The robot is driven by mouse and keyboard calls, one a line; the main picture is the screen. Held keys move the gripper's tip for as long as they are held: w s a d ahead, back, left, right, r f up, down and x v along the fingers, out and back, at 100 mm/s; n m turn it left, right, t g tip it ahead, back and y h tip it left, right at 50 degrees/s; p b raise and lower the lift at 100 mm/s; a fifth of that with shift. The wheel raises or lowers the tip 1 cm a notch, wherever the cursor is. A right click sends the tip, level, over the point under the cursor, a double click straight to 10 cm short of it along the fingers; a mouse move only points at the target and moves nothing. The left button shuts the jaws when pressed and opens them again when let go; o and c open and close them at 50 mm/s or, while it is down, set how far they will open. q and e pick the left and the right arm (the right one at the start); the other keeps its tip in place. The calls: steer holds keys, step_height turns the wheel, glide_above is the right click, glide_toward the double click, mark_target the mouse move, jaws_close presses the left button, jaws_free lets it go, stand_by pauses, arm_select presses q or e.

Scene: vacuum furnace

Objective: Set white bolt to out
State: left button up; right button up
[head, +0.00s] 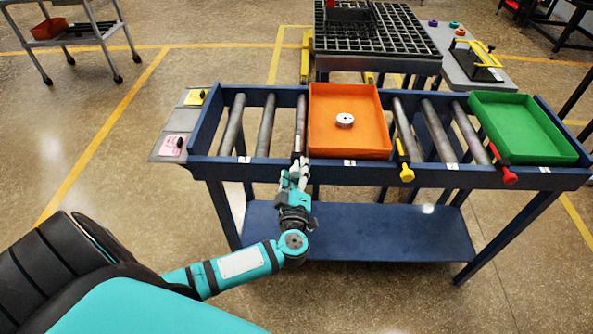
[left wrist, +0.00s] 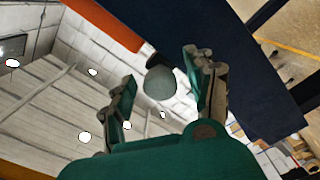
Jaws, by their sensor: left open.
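The white bolt (head: 298,146) sits at the front rail of the blue roller table, just left of the orange tray. Its front end is partly hidden by my left gripper (head: 296,175), which is right at it. In the left wrist view, a pale rounded knob (left wrist: 160,84) lies between the two spread fingers of my left gripper (left wrist: 162,70). A gap shows between the knob and each finger. The left gripper is open. My right gripper is not in view.
The blue roller table (head: 265,168) holds an orange tray (head: 330,142) with a white round part (head: 344,120), and a green tray (head: 520,142). A yellow bolt (head: 407,174) and a red bolt (head: 509,177) stick out at the front. A lower shelf (head: 380,235) lies beneath.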

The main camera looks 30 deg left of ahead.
arm_select(q)
jaws_close()
stand_by(0.5)
